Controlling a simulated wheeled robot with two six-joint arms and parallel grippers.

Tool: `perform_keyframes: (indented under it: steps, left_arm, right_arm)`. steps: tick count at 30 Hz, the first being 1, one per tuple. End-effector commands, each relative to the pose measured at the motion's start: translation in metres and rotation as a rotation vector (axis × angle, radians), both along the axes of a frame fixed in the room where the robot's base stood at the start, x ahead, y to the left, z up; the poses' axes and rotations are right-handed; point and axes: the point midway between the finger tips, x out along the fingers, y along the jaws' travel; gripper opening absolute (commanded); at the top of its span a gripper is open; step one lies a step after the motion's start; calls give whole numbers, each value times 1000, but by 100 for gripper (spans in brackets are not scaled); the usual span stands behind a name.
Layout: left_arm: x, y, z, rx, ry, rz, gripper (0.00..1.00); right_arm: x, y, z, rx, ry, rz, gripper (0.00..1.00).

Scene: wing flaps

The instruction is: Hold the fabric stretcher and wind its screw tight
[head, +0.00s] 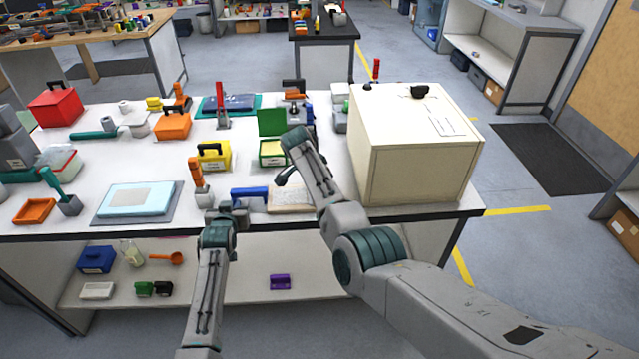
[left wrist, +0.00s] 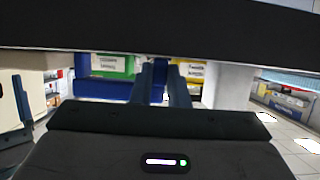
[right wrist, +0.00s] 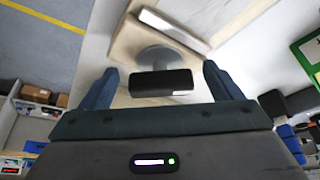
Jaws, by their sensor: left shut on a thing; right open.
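A blue tool (head: 250,192), which I take for the fabric stretcher, is at the table's front edge in the head view. My left gripper (head: 238,207) is shut on it; in the left wrist view its blue part (left wrist: 158,80) stands between the fingers. My right gripper (head: 284,179) is to the right of it, above a pale wooden board (head: 290,206). In the right wrist view its fingers (right wrist: 160,76) are open, with a short black bar (right wrist: 165,84) over a grey disc between them. Whether this bar belongs to the stretcher's screw I cannot tell.
A large cream box (head: 415,160) stands right of my right arm. A green open box (head: 272,152) and a yellow box (head: 214,155) stand behind the grippers. A light-blue slab on a grey mat (head: 165,212) lies to the left.

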Motion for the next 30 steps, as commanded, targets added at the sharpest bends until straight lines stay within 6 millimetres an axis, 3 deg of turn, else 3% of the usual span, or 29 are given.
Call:
perform_keyframes:
  steps: [6, 9, 23, 30]
  left_arm:
    - [0, 0, 1, -1, -1, 0, 0]
    - [0, 0, 1, -1, -1, 0, 0]
    - [0, 0, 1, 0, -1, 0, 0]
    - [0, 0, 1, 0, -1, 0, 0]
  right_arm:
    - [0, 0, 1, 0, -1, 0, 85]
    - [0, 0, 1, 0, -1, 0, 100]
    - [0, 1, 3, 0, -2, 1, 100]
    - [-4, 7, 20, 1, -3, 0, 100]
